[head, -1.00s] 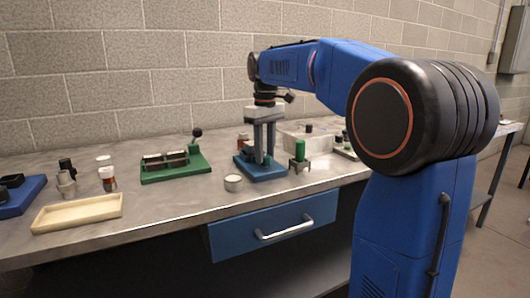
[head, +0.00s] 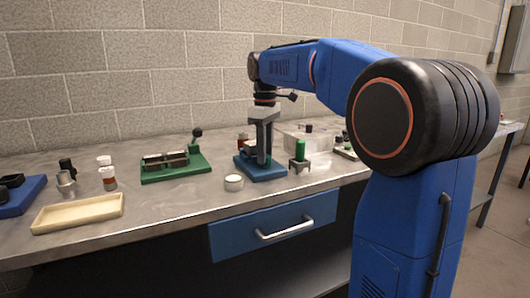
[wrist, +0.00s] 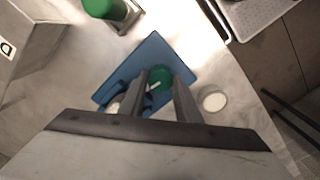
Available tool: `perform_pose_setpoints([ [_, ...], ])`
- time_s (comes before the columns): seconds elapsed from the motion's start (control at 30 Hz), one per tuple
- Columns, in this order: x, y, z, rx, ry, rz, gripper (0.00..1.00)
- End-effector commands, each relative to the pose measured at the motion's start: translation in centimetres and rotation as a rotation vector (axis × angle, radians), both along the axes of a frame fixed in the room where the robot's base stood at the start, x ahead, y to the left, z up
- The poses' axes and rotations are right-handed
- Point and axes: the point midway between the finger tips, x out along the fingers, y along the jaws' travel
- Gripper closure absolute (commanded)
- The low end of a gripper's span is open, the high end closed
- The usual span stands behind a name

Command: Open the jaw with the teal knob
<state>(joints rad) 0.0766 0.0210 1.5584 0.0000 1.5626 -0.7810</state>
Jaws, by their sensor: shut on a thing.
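The teal knob (wrist: 159,77) is on the blue base (wrist: 176,60) of a small vise-like fixture, which also shows in the head view (head: 268,174). My gripper (wrist: 160,84) points straight down over it and is shut on the knob, one finger on each side. A pale mark shows on the knob's top. In the head view my gripper (head: 263,160) hides the knob and most of the fixture's upper parts. The jaw is largely hidden behind my fingers, so I cannot tell how far it is open.
A white round puck (head: 233,183) lies just front-left of the base. A green cylinder on a grey stand (head: 299,156) is close on the right. A green fixture with a black ball knob (head: 177,164) stands left. A cream tray (head: 79,213) lies at the front left.

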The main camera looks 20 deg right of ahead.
Motion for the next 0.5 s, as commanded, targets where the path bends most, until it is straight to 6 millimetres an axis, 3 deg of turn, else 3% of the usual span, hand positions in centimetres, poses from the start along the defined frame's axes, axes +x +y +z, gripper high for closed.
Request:
perform_pose_setpoints([
  [0.1,0.04,-0.02,0.08,0.000,-0.003,0.000,0.92],
  [0.13,0.04,-0.02,0.08,0.000,-0.003,-0.001,0.65],
  [0.2,0.03,-0.01,0.07,0.000,-0.003,-0.001,0.51],
  [0.5,0.02,-0.01,0.10,0.000,-0.001,-0.001,0.51],
])
